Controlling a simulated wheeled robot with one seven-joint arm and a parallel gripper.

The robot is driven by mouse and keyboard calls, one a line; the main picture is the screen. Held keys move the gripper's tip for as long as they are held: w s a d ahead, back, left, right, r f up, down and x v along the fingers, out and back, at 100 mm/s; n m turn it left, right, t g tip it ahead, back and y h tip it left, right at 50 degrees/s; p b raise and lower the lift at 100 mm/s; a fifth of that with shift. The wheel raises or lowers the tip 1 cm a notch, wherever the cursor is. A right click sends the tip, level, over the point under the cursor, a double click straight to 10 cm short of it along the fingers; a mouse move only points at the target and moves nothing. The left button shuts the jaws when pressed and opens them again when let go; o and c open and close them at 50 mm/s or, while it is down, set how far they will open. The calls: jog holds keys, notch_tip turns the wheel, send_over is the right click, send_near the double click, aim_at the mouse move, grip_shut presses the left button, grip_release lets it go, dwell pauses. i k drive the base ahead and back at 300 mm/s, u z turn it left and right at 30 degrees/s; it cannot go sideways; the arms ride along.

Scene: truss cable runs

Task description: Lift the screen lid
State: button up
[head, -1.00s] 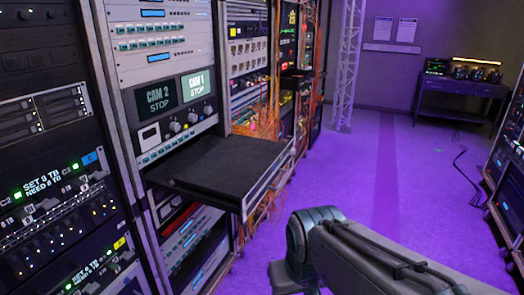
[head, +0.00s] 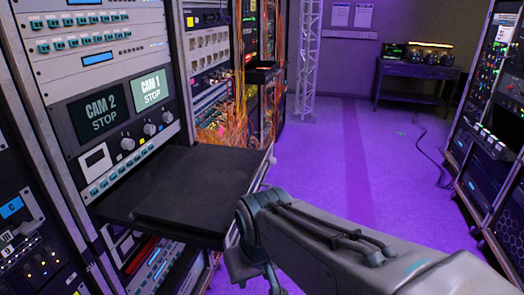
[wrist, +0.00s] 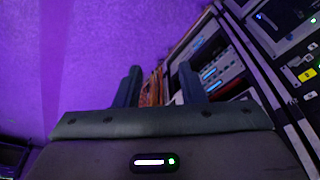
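The screen lid (head: 200,183) is a flat black panel. It lies closed and level on a pulled-out shelf in the rack, left of centre in the head view. My arm is to the right of the shelf, with its bent joint close to the shelf's front right corner in the picture. My gripper (wrist: 158,78) shows in the wrist view with its two dark fingers apart and nothing between them. The fingertips do not show clearly in the head view. The lid cannot be made out in the wrist view.
A panel with CAM 2 (head: 99,117) and CAM 1 screens sits above the shelf. Orange cables (head: 228,128) hang behind it. Another rack (head: 497,125) stands at the right. A desk (head: 412,82) stands at the back.

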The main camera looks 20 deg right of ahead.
aim_at(202, 192)
jog(key=z, duration=0.55)
jog(key=i, duration=0.85)
jog(key=z, duration=0.1)
